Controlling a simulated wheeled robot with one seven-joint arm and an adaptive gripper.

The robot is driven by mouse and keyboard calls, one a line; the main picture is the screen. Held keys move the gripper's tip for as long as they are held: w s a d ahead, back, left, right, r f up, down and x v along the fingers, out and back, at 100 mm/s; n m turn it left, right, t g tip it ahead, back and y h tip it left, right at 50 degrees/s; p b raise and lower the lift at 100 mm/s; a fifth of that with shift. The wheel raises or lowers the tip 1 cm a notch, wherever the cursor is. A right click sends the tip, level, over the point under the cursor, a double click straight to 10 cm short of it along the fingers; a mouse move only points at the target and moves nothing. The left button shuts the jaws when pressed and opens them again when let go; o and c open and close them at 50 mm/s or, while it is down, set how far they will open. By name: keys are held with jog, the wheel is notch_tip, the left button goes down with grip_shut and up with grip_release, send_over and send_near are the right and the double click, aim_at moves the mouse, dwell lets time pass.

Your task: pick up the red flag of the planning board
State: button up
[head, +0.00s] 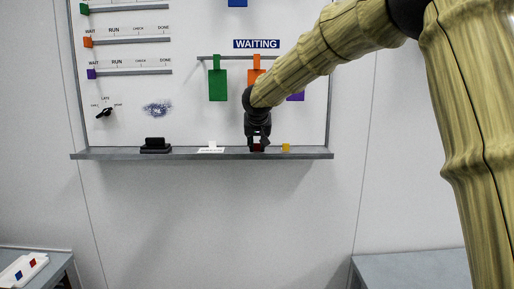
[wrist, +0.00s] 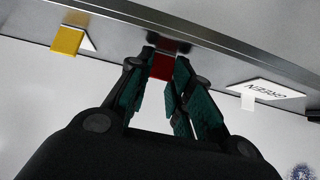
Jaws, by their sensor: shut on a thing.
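The planning board (head: 215,125) is white and hangs on the wall with a grey ledge (head: 110,154) along its bottom. My gripper (head: 257,143) is at the ledge, right of centre, shut on the red flag (wrist: 162,67). In the wrist view the red flag shows between the fingertips, close to the metal ledge edge. In the head view the red flag (head: 258,149) is mostly hidden by the fingers. I cannot tell whether the flag still touches the ledge.
A yellow flag (head: 286,148) stands on the ledge just right of my gripper. A white flag (head: 212,146) with a label and a black eraser (head: 155,145) are to the left. Green (head: 217,85), orange and purple tags hang above under a WAITING sign (head: 256,44).

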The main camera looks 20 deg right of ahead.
jog(key=shift+s+r, duration=0.1)
jog(key=shift+r, duration=0.1)
notch_tip(320, 180, up, 7)
jog(key=b, duration=0.2)
jog(key=s+a+p, duration=0.3)
jog(key=s+p, duration=0.2)
jog(key=s, duration=0.4)
jog(key=s+a+p, duration=0.2)
jog(key=s+p, duration=0.3)
jog(key=s, duration=0.5)
jog(key=s+a+f, duration=0.2)
jog(key=f, duration=1.3)
jog(key=s+a+f, duration=0.2)
jog(key=s+f, duration=0.1)
jog(key=f, duration=1.3)
jog(key=shift+a+f, duration=0.2)
jog(key=shift+f, duration=0.05)
